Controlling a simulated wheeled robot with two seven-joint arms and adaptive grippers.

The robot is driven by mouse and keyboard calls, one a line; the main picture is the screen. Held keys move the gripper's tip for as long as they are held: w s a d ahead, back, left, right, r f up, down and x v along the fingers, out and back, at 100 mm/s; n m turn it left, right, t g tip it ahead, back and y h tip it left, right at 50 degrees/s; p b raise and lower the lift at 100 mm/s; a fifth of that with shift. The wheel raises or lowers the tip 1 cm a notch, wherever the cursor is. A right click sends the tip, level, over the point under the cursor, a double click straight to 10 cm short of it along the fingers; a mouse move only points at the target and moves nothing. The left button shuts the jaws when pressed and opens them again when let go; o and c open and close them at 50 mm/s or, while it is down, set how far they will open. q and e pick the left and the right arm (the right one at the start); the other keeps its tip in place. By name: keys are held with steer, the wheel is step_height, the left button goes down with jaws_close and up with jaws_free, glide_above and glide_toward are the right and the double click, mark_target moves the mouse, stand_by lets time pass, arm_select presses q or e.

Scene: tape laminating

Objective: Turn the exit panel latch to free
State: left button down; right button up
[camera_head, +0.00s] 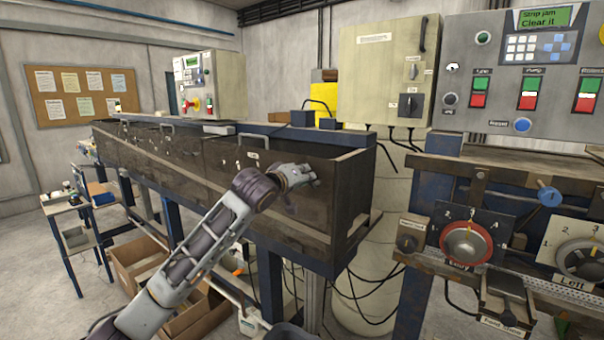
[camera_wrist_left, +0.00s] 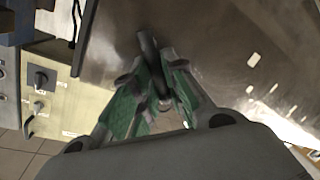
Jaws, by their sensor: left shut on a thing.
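The dark exit panel latch (camera_wrist_left: 148,48) shows in the left wrist view as a short bar against the brown, see-through panel (camera_wrist_left: 205,45). My left gripper (camera_wrist_left: 160,88) is shut on it, its green finger pads on either side; the bar sticks out beyond the fingertips. In the head view my left gripper (camera_head: 312,178) is at the right part of the long panel's front (camera_head: 335,215). The latch is hidden behind the gripper there, so I cannot tell its exact angle. My right gripper is not in view.
A control panel reading "Strip jam, Clear it" (camera_head: 545,18) stands at the right. Below it are a red Entry dial (camera_head: 467,243) and a grey Left dial (camera_head: 583,260). A beige cabinet (camera_head: 375,65) stands behind. Cardboard boxes (camera_head: 135,262) lie under the long panel.

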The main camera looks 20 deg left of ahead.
arm_select(q)
steer(key=m, duration=0.2)
steer(key=d+m+t+p, duration=0.1)
steer(key=m, duration=0.2)
steer(key=shift+s+d+r+m+y, duration=0.3)
steer(key=shift+d+r+m, duration=0.1)
steer(key=shift+s+d+m+t+p, duration=0.1)
steer(key=shift+d+m+t+p, duration=0.25)
steer(key=shift+m, duration=0.85)
steer(key=c, duration=1.5)
jaws_free()
steer(key=shift+o, duration=0.2)
